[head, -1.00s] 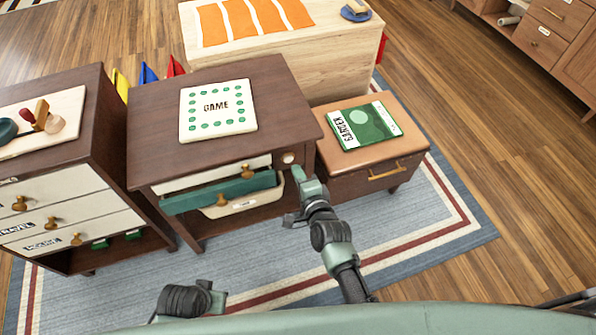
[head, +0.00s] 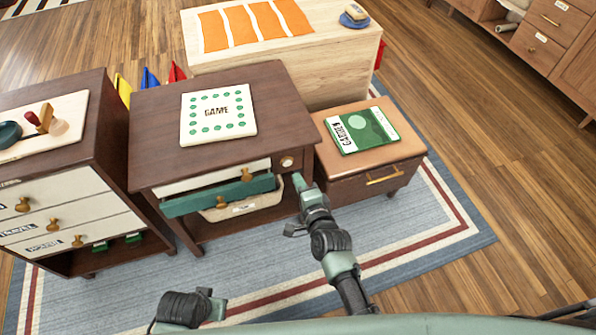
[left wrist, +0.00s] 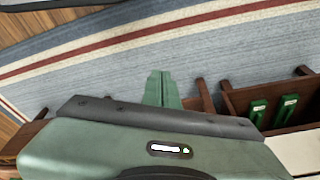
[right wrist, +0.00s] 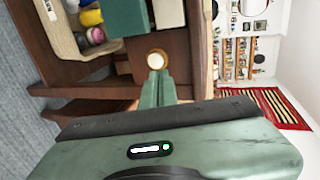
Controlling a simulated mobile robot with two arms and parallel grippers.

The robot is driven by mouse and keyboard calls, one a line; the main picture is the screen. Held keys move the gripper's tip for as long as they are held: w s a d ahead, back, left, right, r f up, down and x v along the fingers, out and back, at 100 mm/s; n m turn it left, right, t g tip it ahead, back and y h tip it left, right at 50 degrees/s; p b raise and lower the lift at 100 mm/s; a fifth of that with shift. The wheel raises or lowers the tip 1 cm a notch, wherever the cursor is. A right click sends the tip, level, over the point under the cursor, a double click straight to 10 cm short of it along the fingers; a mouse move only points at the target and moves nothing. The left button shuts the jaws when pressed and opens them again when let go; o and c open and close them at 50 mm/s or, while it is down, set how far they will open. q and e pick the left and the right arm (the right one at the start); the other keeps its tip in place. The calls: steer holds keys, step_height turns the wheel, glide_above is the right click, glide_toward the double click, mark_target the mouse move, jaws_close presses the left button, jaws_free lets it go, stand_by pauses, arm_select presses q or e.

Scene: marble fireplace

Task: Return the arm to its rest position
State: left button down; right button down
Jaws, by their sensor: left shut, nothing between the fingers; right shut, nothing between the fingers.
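My right gripper (head: 298,181) is in front of the right end of the middle desk, close below its round pale knob (head: 287,161). In the right wrist view its green fingers (right wrist: 159,88) are together and empty, with the knob (right wrist: 157,60) just beyond the tips; I cannot tell whether they touch. My left arm (head: 190,307) shows at the bottom of the head view, low over the rug. In the left wrist view the left gripper's fingers (left wrist: 162,88) are together and empty, above the rug.
The middle desk (head: 160,110) has a green drawer (head: 220,195) pulled out and a cream bin (head: 243,208) under it. A brown cabinet (head: 396,172) with a green book (head: 362,130) stands at right, a drawer cabinet (head: 92,185) at left. The blue rug (head: 400,255) in front is clear.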

steer(key=shift+s+a, duration=0.15)
steer(key=shift+a, duration=0.1)
